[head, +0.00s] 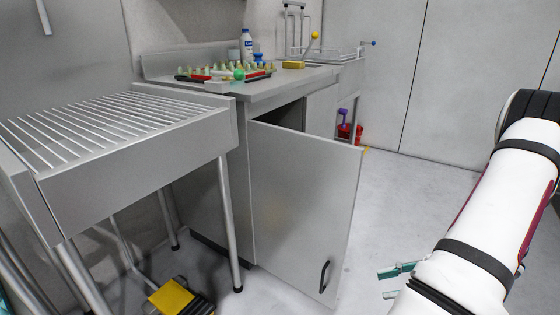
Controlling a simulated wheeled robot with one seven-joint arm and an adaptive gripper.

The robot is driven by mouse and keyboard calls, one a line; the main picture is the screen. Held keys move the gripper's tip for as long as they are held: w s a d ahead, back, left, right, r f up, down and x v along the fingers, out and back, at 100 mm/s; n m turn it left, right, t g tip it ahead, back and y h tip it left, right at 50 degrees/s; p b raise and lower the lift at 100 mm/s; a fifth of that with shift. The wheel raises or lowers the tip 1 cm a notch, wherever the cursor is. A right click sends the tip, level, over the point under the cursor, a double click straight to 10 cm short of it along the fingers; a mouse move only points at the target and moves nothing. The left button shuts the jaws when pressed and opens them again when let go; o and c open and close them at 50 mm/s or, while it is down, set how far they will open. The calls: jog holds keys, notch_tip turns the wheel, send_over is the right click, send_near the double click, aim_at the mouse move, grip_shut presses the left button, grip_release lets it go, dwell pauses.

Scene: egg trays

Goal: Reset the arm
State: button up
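My arm, white with black bands, fills the right side of the head view. Two teal fingertips of my gripper (392,283) stick out from behind the arm, low in the picture. They are apart with bare floor between them, so the gripper looks open and empty. The rest of the gripper is hidden behind the arm. It is out over the floor, to the right of the open cabinet door (305,195) and apart from it.
A ribbed metal stand (135,165) is at left. The counter (268,88) behind holds an egg tray (205,79), a white bottle (247,46) and a yellow item (293,65). Red items (346,131) stand on the floor; a yellow-black object (172,299) lies below the stand. Floor (410,190) near the wall is clear.

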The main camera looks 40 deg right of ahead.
jog(key=w+a+r+n+g, duration=0.5)
jog(key=a+r, duration=0.3)
jog(key=w+a+r+n+g, duration=0.4)
jog(key=a+r+n+g, duration=0.15)
jog(key=a+r, duration=0.2)
jog(key=s+a+r+n+h, duration=0.3)
jog(key=s+a+n+h, duration=0.2)
jog(key=a+n, duration=0.15)
jog(key=s+a+r+n+h, duration=0.4)
jog(key=s+a+n+h, duration=0.15)
jog(key=a, duration=0.25)
notch_tip(320, 180, up, 35)
jog(key=t+p, duration=0.4)
jog(key=p, duration=2.9)
jog(key=shift+d+n+t, duration=0.25)
jog(key=shift+n+t, duration=0.1)
